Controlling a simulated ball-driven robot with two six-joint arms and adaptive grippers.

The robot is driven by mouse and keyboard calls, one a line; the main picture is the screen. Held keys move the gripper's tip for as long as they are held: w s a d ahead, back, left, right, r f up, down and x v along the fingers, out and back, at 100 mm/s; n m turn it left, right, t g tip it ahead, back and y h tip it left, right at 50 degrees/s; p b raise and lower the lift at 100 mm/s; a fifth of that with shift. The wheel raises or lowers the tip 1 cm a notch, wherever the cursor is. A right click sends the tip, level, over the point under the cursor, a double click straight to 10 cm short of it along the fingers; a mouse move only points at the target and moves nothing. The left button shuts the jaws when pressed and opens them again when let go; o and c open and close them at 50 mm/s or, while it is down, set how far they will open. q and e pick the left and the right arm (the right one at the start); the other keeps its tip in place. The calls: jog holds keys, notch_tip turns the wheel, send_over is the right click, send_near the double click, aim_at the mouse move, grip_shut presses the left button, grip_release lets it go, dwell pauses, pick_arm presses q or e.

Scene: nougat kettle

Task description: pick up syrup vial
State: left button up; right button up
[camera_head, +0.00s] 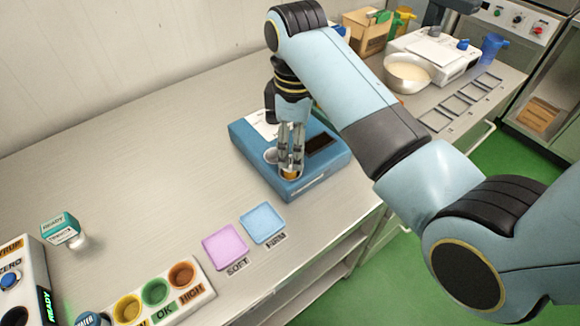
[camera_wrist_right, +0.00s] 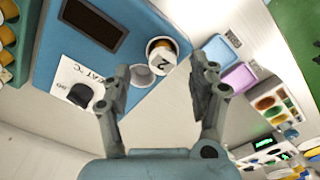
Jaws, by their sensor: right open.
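A small vial (camera_wrist_right: 162,52) with amber contents and a white label marked "2" stands in the blue device (camera_wrist_right: 115,62). In the head view the amber vial (camera_head: 290,174) shows at the device's front corner, partly hidden by fingers. My right gripper (camera_head: 291,160) points down over it. In the right wrist view the gripper (camera_wrist_right: 164,72) is open, its fingers apart with the vial seen between and beyond them. I cannot tell whether the fingers touch it. An empty round white well (camera_wrist_right: 142,76) sits beside the vial. My left gripper is not in view.
Pink (camera_head: 225,246) and light blue (camera_head: 262,222) pads lie in front of the blue device. A white rack (camera_head: 160,296) with coloured cups stands at the front left. A teal-topped block (camera_head: 61,229) is farther left. A metal bowl (camera_head: 408,72) is at the back right.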

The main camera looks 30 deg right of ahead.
aim_at(290, 171)
jog(key=f, duration=0.3)
jog(key=f+p, duration=0.1)
jog(key=f, duration=0.1)
jog(key=shift+w+a, duration=0.15)
jog(key=shift+a, duration=0.2)
grip_shut()
